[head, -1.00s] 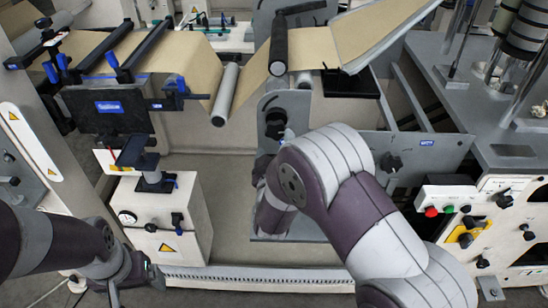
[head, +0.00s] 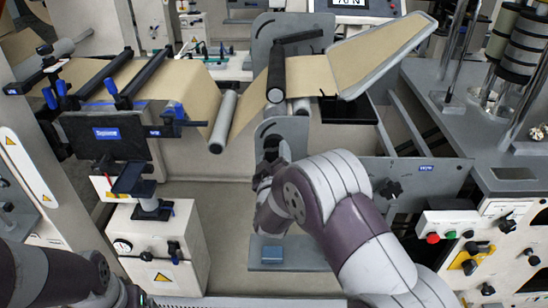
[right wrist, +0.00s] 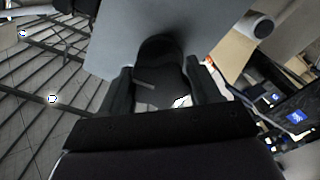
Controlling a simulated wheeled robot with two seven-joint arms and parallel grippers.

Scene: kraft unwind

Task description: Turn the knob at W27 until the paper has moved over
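In the right wrist view a dark round knob (right wrist: 160,62) lies between my open fingers; contact cannot be told. Another black knob (head: 391,189) is on the grey side plate, left of a small blue label (head: 426,169). My left gripper is mostly cut off at the bottom left.
A black clamp unit (head: 108,135) and a white box with a gauge (head: 152,245) stand at the left.

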